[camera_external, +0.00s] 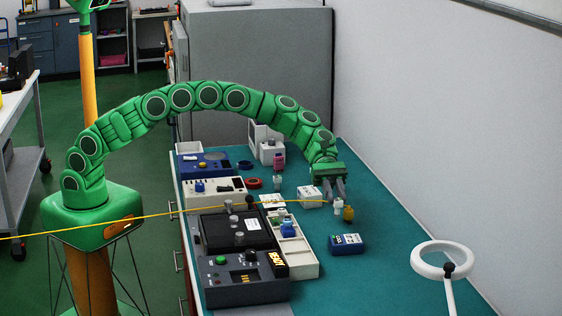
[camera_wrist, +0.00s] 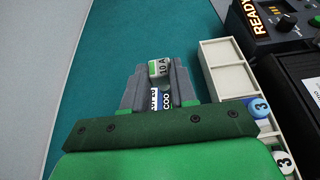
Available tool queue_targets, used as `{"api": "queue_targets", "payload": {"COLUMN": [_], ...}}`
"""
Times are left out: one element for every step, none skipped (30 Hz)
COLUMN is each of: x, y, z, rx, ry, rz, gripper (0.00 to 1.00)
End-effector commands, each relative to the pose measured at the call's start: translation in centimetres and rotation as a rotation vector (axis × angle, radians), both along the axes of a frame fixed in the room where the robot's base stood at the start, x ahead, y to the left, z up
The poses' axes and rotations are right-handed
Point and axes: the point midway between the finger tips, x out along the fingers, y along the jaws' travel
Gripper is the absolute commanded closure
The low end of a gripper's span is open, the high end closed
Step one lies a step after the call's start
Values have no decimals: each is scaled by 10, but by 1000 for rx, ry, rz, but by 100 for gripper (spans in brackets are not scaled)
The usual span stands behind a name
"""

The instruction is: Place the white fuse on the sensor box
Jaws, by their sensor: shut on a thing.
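My gripper (camera_external: 337,199) is shut on the white fuse (camera_external: 338,208), which hangs upright between the fingertips over the right part of the teal bench. In the wrist view the fuse (camera_wrist: 158,69) shows a green band and "10 A" between the grey fingers. A white label with partly hidden lettering shows nearer the palm. A small white box (camera_external: 311,197) stands left of my gripper. A blue box with a white label (camera_external: 346,243) lies on the bench nearer the external camera. I cannot read which one is the sensor box.
An olive-yellow piece (camera_external: 348,214) is close beside the fuse. A white compartment tray (camera_external: 304,268) with small blue parts and a dark console with a lit display (camera_external: 248,279) stand to the left. A ring lamp (camera_external: 442,246) stands at the front right. The bench's right side is mostly clear.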

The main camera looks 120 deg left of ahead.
Motion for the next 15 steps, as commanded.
{"api": "queue_targets", "payload": {"x": [4, 6, 9, 11, 12, 15, 16, 18, 20, 21, 22, 23, 24, 25, 25], "y": [1, 2, 3, 3, 3, 4, 4, 5, 5, 5, 6, 6, 6, 7, 7], "z": [-5, -7, -11, -13, -16, -20, -21, -23, -25, -26, -28, -29, -29, -30, -30], "rx": [2, 2, 3, 2, 2, 2, 3, 2, 1, 1, 1, 1, 1, 1, 1], "ry": [0, 0, 0, -1, -1, -1, 0, 1, 0, 0, 0, -1, -1, -1, -1], "rz": [1, 1, 0, 0, 0, -1, -1, 0, 0, 0, 0, 0, 0, 0, 0], "gripper": [100, 100, 100, 100, 100, 100, 100, 100, 100, 100, 100, 100, 100, 100, 100]}}
